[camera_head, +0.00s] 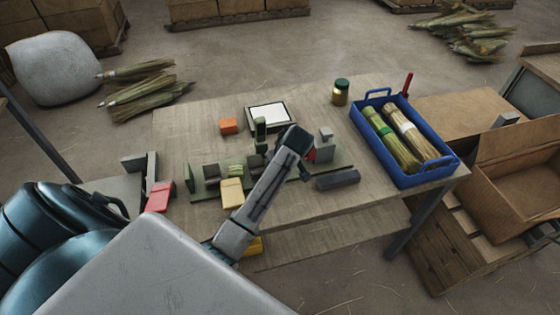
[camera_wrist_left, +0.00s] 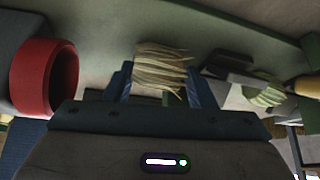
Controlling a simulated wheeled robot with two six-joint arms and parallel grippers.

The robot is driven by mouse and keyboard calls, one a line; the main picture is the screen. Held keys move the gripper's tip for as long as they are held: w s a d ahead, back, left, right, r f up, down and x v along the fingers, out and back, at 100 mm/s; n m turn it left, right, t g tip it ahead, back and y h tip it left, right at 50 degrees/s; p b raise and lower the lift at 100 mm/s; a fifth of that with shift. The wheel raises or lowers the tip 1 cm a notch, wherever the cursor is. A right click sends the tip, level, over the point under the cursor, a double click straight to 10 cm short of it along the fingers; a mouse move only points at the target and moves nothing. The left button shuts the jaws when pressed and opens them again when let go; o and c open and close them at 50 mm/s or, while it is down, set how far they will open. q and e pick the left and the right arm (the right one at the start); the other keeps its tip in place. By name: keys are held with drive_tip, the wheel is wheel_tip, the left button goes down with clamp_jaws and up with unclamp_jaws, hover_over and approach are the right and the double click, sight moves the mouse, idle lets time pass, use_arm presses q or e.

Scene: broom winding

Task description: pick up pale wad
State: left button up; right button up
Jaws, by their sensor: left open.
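The pale wad (camera_wrist_left: 160,72), a bundle of cream strands, shows in the left wrist view between the two blue fingers of my left gripper (camera_wrist_left: 160,90). The fingers are open, one on each side of it; I cannot tell whether they touch it. In the head view my left gripper (camera_head: 296,150) is over the right part of the green board (camera_head: 208,194), and I cannot make out the wad there. A greenish wad (camera_wrist_left: 264,93) lies to the right in the wrist view, and it also shows in the head view (camera_head: 235,170). My right gripper is not in view.
A red ring (camera_wrist_left: 45,78) is close to the left finger in the wrist view. A blue crate (camera_head: 440,171) with brooms stands at the right. The table front is mostly clear.

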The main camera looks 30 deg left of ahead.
use_arm(q)
drive_tip(key=shift+w+f, duration=0.1)
drive_tip(key=shift+f, duration=0.1)
drive_tip(key=c, duration=0.7)
drive_tip(key=shift+c, duration=0.2)
drive_tip(key=shift+r, duration=0.15)
drive_tip(key=shift+r+p, duration=0.45)
drive_tip(key=shift+p, duration=0.15)
wheel_tip(320, 180, up, 3)
drive_tip(key=p, duration=0.4)
drive_tip(key=shift+d+r, duration=0.15)
drive_tip(key=shift+r, duration=0.05)
drive_tip(key=s+d+p, duration=0.5)
drive_tip(key=s+d, duration=0.1)
drive_tip(key=s, duration=0.1)
drive_tip(key=s+d+p, duration=0.3)
drive_tip(key=s, duration=0.1)
drive_tip(key=shift+s+d+r+p, duration=0.25)
drive_tip(key=shift+d+r+p, duration=0.05)
drive_tip(key=shift+s+d, duration=0.3)
drive_tip(key=shift+s, duration=0.05)
